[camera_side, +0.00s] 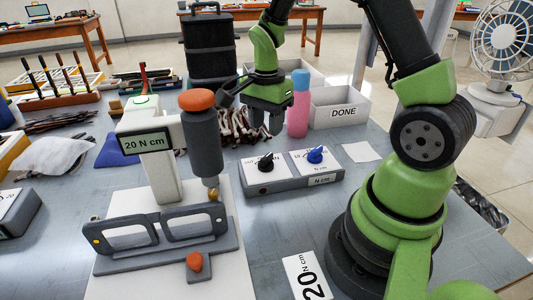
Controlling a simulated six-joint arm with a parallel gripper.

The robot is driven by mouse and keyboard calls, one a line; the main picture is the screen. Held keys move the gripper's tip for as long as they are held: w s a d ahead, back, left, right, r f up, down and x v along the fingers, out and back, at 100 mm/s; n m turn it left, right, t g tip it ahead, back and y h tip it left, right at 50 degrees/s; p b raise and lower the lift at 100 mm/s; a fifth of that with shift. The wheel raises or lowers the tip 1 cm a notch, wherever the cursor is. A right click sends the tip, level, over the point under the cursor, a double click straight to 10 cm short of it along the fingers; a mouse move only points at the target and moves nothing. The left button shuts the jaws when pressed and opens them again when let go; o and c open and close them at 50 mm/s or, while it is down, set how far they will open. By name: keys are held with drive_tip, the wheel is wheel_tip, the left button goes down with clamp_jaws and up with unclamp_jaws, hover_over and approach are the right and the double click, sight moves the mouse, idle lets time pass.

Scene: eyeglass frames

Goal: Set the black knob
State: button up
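A grey control box (279,186) on the table carries two white dial plates. The black knob (265,163) is on the left plate and the blue knob (316,155) on the right plate. The box's front label reads "N cm". My gripper (267,124) points down above and behind the black knob, apart from it. Its two dark fingers show a gap between them, with nothing seen held. A display (146,143) on the white post reads "20 N cm", and a card (306,277) on the table also reads "20 N cm". The black knob's exact setting is too small to read.
A grey driver with an orange cap (204,135) stands left of the box, above dark eyeglass frames (162,234) on a fixture. A pink bottle (299,108) and a white DONE bin (338,106) stand behind. Bare table lies in front of the box.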

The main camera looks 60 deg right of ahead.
sight(266, 156)
wheel_tip(266, 156, down, 8)
drive_tip(key=shift+f, duration=0.2)
clamp_jaws()
